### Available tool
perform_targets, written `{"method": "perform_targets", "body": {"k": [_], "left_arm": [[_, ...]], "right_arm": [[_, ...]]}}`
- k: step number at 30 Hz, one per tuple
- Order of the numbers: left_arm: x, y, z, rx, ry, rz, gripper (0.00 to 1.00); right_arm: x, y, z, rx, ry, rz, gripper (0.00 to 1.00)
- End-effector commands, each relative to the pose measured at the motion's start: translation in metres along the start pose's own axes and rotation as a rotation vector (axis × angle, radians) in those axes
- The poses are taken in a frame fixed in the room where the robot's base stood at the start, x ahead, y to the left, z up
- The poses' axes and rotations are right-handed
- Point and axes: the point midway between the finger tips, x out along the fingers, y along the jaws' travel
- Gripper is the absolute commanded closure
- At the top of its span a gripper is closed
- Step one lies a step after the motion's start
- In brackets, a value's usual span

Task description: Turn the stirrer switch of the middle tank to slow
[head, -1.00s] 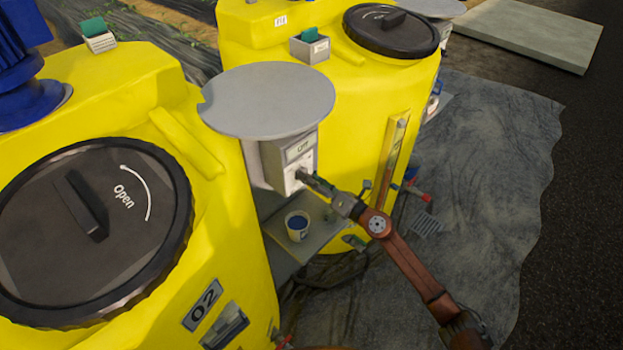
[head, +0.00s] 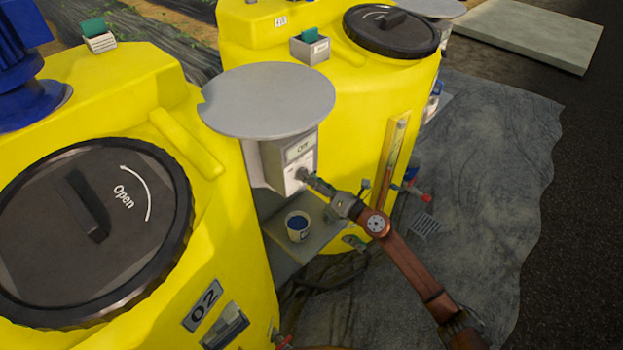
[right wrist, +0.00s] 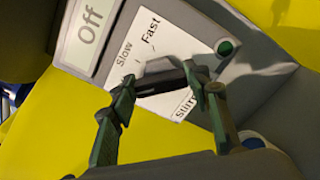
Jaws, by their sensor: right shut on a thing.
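A grey control box (head: 289,158) under a round grey cover (head: 268,100) stands between two yellow tanks. Its display (right wrist: 91,27) reads "Off" in the right wrist view. Its white label (right wrist: 150,50) shows the words "Slow" and "Fast" and part of "Stirrer". The dark stirrer switch (right wrist: 160,82) sits on this label, partly covered by the fingers. My right gripper (head: 306,178) is at the front of the box, shut on the switch; its two green-grey fingers (right wrist: 162,84) hold it from both sides. The switch's exact pointing is hard to read. My left gripper is not in view.
The tank marked 02 (head: 225,240) with a black lid (head: 95,230) fills the left. Another yellow tank (head: 370,100) stands behind the box. A small blue-filled cup (head: 298,226) stands on a shelf below. A green button (right wrist: 226,47) is beside the label.

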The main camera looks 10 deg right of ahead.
Motion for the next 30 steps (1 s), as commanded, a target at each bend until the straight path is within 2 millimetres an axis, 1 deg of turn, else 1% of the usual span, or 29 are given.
{"method": "perform_targets", "body": {"k": [5,11,24,30], "left_arm": [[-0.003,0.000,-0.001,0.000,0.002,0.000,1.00],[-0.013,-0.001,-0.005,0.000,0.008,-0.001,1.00],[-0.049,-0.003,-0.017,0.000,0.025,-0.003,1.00],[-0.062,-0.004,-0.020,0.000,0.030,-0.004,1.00]], "right_arm": [[0.000,0.000,0.001,0.022,-0.001,-0.001,0.80],[-0.001,0.000,0.002,0.109,-0.001,-0.003,0.80],[-0.001,-0.001,0.002,0.465,-0.001,-0.003,0.80],[-0.001,-0.002,0.001,0.611,-0.002,-0.003,0.80]]}}
